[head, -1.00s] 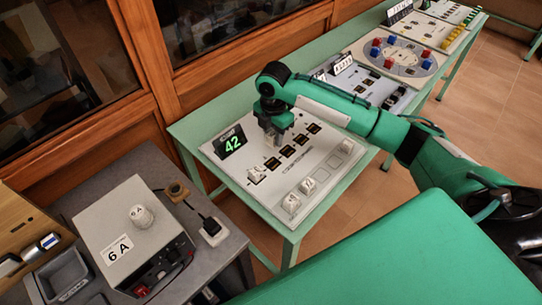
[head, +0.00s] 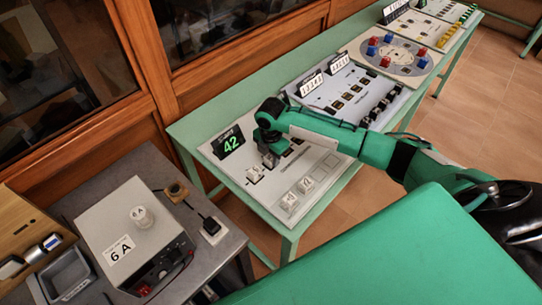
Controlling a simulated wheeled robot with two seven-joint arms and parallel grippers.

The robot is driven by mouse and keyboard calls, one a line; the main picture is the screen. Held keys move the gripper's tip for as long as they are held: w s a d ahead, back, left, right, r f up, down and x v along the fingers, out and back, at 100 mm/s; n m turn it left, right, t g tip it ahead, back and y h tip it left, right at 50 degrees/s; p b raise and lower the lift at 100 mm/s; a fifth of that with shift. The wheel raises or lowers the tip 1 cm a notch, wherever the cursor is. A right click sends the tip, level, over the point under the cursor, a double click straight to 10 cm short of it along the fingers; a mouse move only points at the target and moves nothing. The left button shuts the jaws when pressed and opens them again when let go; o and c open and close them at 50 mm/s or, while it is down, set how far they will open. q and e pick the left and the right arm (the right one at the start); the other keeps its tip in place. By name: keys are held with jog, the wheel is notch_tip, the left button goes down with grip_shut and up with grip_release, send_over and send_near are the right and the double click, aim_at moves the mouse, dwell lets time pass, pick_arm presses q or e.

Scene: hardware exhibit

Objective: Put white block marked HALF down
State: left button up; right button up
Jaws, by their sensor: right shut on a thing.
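My right gripper (head: 268,153) comes in from the right and points down over the row of dark square sockets on the white panel (head: 237,167). It is shut on a small white block (head: 270,162), mostly hidden by the fingers; its marking cannot be read. The block is low, at the second socket from the left; I cannot tell whether it touches the panel. Another white block (head: 255,174) sits in the leftmost socket. Two more white blocks (head: 289,201) and (head: 306,185) sit near the panel's front edge. My left gripper is not in view.
A black display reading 42 (head: 229,142) stands at the panel's back left. Other exhibit panels, such as one with red and blue blocks (head: 392,58), continue along the green table (head: 190,130). A grey box marked 6 A (head: 140,222) stands at lower left.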

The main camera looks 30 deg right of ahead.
aim_at(271, 156)
jog(key=shift+f, duration=0.15)
jog(key=o, duration=1)
jog(key=shift+c, duration=0.2)
notch_tip(271, 156, up, 12)
jog(key=b, duration=0.1)
jog(key=shift+r+b, duration=0.2)
jog(key=shift+b, duration=0.1)
jog(key=shift+f, duration=0.1)
